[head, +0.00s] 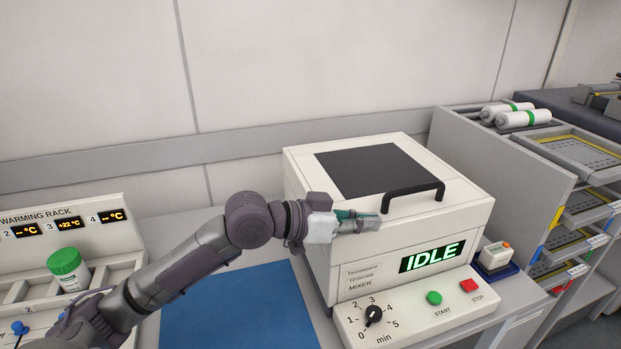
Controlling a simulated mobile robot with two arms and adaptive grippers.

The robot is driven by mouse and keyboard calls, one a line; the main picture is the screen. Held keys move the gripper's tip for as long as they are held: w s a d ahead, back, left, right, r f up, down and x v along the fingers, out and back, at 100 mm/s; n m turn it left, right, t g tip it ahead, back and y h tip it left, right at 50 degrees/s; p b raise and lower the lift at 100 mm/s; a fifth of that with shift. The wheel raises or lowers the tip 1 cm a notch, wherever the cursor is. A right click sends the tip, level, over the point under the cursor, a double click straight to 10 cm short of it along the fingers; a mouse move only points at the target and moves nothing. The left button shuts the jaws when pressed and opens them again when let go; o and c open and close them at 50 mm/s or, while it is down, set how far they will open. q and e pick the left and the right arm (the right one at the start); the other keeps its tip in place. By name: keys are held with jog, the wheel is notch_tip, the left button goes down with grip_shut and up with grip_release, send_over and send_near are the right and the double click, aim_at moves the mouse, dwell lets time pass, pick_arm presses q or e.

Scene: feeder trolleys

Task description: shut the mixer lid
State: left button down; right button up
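The mixer (318,262) is a white box on the bench, and its display reads IDLE. Its lid (437,216) has a dark panel on top and a black bar handle (415,192) near the front edge. The lid lies down flat on the body, with no clear gap in view. My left gripper (376,221) is at the lid's front left, beside the handle's left foot. Its fingers look close together, but I cannot tell whether they are shut or touch the handle. My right gripper is not in view.
A warming rack (120,262) with a green-capped jar (68,268) stands at the left. A blue mat (235,310) lies before the mixer's left side. A small box with an orange button (494,256) and a shelved trolley (490,160) with white rolls are at the right.

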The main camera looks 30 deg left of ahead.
pick_arm(q)
notch_tip(320, 180, up, 4)
jog(key=shift+f+p, duration=0.15)
jog(key=shift+p, duration=1.1)
jog(key=b+v, duration=0.3)
jog(key=v, duration=0.7)
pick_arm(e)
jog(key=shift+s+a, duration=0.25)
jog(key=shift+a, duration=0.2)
pick_arm(q)
jog(key=shift+s, duration=0.1)
